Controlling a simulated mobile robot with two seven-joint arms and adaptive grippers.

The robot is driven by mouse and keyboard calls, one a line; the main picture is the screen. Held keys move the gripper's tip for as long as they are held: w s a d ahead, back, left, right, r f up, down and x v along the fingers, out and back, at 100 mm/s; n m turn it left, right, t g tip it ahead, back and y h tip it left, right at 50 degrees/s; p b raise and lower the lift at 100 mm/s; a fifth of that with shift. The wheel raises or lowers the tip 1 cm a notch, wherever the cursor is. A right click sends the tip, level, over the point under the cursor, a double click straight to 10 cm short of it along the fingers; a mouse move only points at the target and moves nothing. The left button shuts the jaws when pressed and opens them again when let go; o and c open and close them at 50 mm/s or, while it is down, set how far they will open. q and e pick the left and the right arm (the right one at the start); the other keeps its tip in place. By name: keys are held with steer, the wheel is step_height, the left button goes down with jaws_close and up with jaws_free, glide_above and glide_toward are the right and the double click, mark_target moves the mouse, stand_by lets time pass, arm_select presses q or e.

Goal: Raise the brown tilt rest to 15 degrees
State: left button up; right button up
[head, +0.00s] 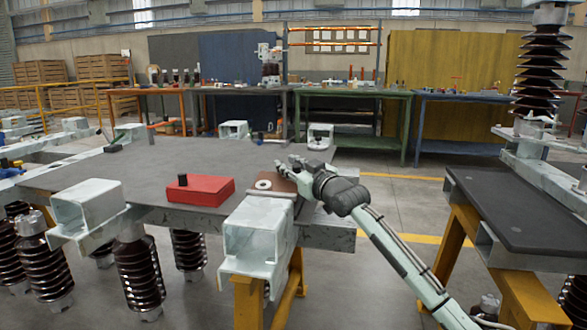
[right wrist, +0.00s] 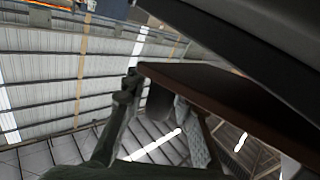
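The brown tilt rest (head: 283,183) is a small brown plate at the right front corner of the grey table, partly hidden by my right gripper (head: 290,167). A pale ring (head: 263,184) lies at its left side. In the right wrist view the brown plate (right wrist: 225,92) runs close across the picture from centre to right. A dark finger and a hatched pale pad show near its edge, apart from each other. I cannot tell whether they grip it. The rest's tilt is too small to read. My left gripper is out of view.
A red box (head: 200,190) with a black knob stands left of the rest on the grey table (head: 150,165). Pale box-shaped metal pieces (head: 257,235) sit along the front edge. A dark-topped bench (head: 520,215) stands at right, with open floor between.

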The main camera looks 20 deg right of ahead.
steer(key=s+d, duration=0.2)
steer(key=s, duration=0.9)
steer(key=shift+s+f, duration=0.2)
steer(key=shift+s, duration=0.2)
